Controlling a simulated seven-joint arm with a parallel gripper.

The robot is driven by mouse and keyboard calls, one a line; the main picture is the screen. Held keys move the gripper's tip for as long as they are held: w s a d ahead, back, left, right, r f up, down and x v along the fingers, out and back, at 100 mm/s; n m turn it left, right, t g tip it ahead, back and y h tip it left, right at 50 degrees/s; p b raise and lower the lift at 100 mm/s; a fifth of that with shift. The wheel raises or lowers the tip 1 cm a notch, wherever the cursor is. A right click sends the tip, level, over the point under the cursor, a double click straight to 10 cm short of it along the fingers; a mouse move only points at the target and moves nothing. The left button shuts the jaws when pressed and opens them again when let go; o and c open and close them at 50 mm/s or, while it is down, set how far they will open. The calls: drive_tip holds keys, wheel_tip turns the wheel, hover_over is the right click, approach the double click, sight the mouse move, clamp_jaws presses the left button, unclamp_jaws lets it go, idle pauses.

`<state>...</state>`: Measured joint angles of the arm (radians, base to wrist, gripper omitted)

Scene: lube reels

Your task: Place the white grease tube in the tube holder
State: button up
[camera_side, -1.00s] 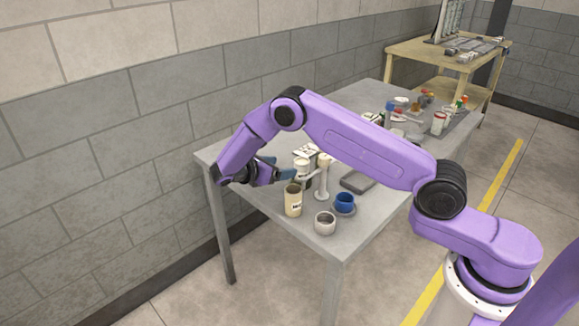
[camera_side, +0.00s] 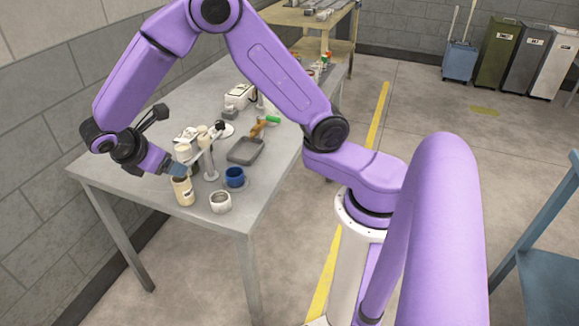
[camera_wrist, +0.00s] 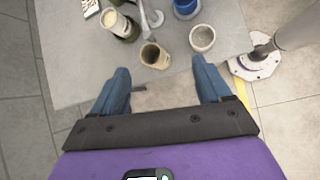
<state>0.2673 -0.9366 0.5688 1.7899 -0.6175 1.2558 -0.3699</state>
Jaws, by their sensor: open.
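A tan, open-topped cylinder with a dark label (camera_side: 183,191) stands upright near the table's left front edge; its dark inside shows in the wrist view (camera_wrist: 152,57). It may be the tube holder. A pale cream cylinder (camera_side: 183,152) stands behind it, partly hidden by my gripper; its cream top shows in the wrist view (camera_wrist: 113,21). I cannot tell surely whether it is the white grease tube. My gripper (camera_side: 178,169) is open, its blue fingers close to the tan cylinder's top. In the wrist view the fingers (camera_wrist: 160,70) are wide apart with nothing between them.
A white post with side arms (camera_side: 209,160) stands beside the cylinders. A blue mug (camera_side: 235,177) and a grey-white cup (camera_side: 220,202) are to the right. A grey tray (camera_side: 246,150) lies farther back, with a white device (camera_side: 239,95) behind. The front table edge is close.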

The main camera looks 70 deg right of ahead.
drive_tip(key=s+d+r+m+y, duration=0.1)
drive_tip(key=s+y, duration=0.3)
drive_tip(key=s, duration=1)
drive_tip(key=s+d+r+m+y, duration=0.1)
drive_tip(key=s+r+m+y, duration=0.1)
drive_tip(key=s, duration=1.2)
drive_tip(key=shift+s+d+r+g+y, duration=0.35)
drive_tip(key=shift+r+y, duration=0.35)
drive_tip(key=shift+y, duration=0.5)
drive_tip(key=shift+w, duration=0.1)
